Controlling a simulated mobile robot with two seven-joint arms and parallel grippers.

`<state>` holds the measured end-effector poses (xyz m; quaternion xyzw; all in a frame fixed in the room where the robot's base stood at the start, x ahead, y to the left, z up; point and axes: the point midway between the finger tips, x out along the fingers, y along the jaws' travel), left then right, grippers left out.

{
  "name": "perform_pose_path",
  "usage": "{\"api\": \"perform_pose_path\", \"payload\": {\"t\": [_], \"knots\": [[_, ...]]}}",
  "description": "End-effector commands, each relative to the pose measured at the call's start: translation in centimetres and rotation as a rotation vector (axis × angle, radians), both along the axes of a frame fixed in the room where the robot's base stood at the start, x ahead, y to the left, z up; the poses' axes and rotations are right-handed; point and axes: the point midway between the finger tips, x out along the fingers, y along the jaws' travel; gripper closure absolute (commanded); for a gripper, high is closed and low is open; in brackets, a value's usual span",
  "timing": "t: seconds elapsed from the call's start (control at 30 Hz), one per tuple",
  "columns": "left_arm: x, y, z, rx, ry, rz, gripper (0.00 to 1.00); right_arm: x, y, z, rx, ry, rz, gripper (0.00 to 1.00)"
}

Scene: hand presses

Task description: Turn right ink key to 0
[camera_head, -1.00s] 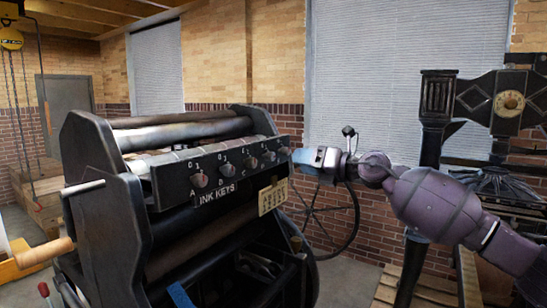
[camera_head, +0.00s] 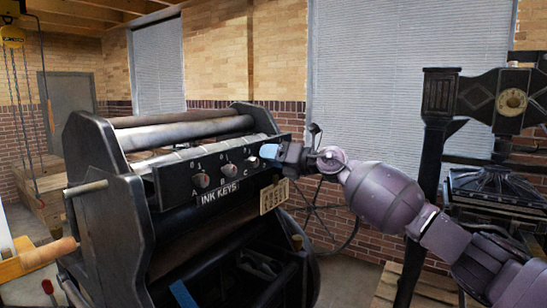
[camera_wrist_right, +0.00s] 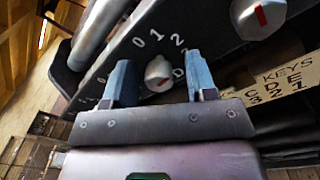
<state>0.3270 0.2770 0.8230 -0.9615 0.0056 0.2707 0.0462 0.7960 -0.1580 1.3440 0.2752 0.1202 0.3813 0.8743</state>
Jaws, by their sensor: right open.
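The black press (camera_head: 150,215) carries a row of silver ink keys; the left ones, such as the leftmost key (camera_head: 201,180), show in the head view. My right gripper (camera_head: 268,151) is at the right part of the row and hides the keys there. In the right wrist view its blue fingers (camera_wrist_right: 157,82) are open, one on each side of a silver key (camera_wrist_right: 158,70) with a red mark. The digits 0, 1 and 2 are printed around this key. Another key (camera_wrist_right: 259,17) sits at upper right. My left gripper is out of view.
A small number plate (camera_head: 273,196) hangs below the right end of the key row. A crank with a wooden handle (camera_head: 45,253) sticks out at the press's left. A second black press (camera_head: 437,150) stands at the right, behind my right arm.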

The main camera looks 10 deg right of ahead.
Motion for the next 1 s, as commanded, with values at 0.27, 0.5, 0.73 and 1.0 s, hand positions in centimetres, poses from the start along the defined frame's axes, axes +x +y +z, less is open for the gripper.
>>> {"api": "perform_pose_path", "payload": {"t": [0.27,0.5,0.73,1.0], "knots": [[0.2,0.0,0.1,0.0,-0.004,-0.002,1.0,0.0,0.0,0.0,0.0,0.0,0.0,0.82],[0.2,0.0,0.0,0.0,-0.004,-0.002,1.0,0.0,0.0,0.0,-0.003,-0.003,0.0,0.97],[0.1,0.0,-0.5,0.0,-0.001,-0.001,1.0,0.0,0.0,-0.1,-0.044,-0.045,0.0,0.97],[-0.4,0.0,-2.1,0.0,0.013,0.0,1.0,0.0,0.0,-0.3,-0.18,-0.177,0.001,0.97]]}}
